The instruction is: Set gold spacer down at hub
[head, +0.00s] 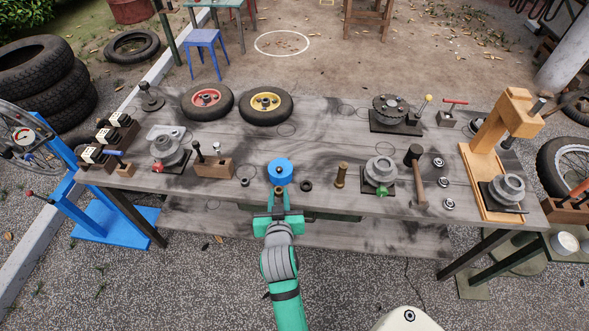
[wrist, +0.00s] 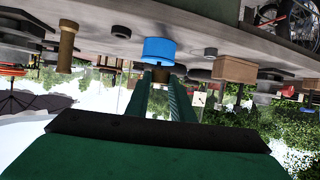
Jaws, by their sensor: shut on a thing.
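My gripper (head: 278,192) is at the front edge of the bench, reaching forward, with its fingers close together. Grey stepped hub-like parts stand on mounts with a green knob (head: 380,170), with a red knob (head: 168,151), and under the wooden press (head: 503,188). Which is the hub is unclear.
A wooden block with pegs (head: 213,168) is left. Two wheels (head: 207,102) (head: 266,103) lie farther back. The bench (head: 325,130) is clear in its middle.

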